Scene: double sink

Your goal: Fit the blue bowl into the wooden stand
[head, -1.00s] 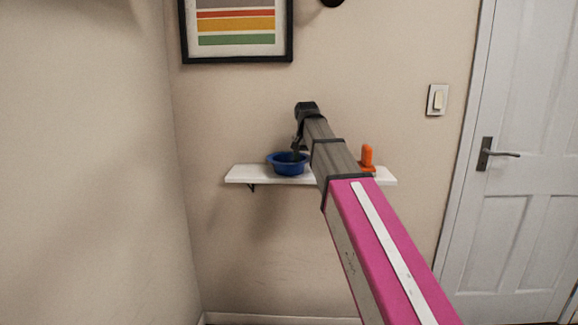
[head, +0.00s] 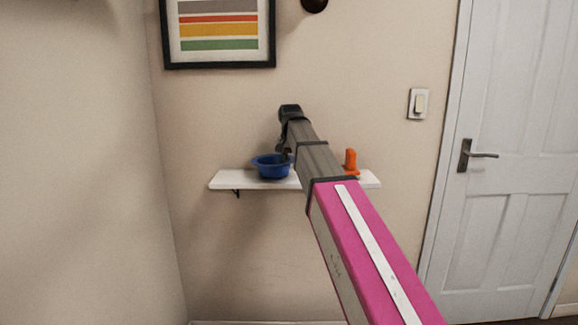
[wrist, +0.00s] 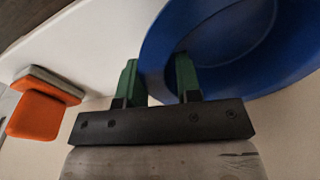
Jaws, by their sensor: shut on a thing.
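The blue bowl (head: 270,168) is at the left part of the white wall shelf in the head view, upright or nearly so. It looks to be on the shelf, but I cannot tell whether it is slightly raised. My gripper (head: 284,153) is at its right rim. In the wrist view the green fingers of my gripper (wrist: 158,80) are on either side of the bowl's wall (wrist: 154,50), shut on it. The rest of the blue bowl (wrist: 265,75) extends to the upper right. I see no wooden stand in either view.
The white shelf (head: 225,183) is narrow and fixed to the wall. An orange object (head: 351,160) stands on its right part; in the wrist view it (wrist: 38,113) has a grey part. A framed picture (head: 218,58) hangs above. A door (head: 505,200) is at right.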

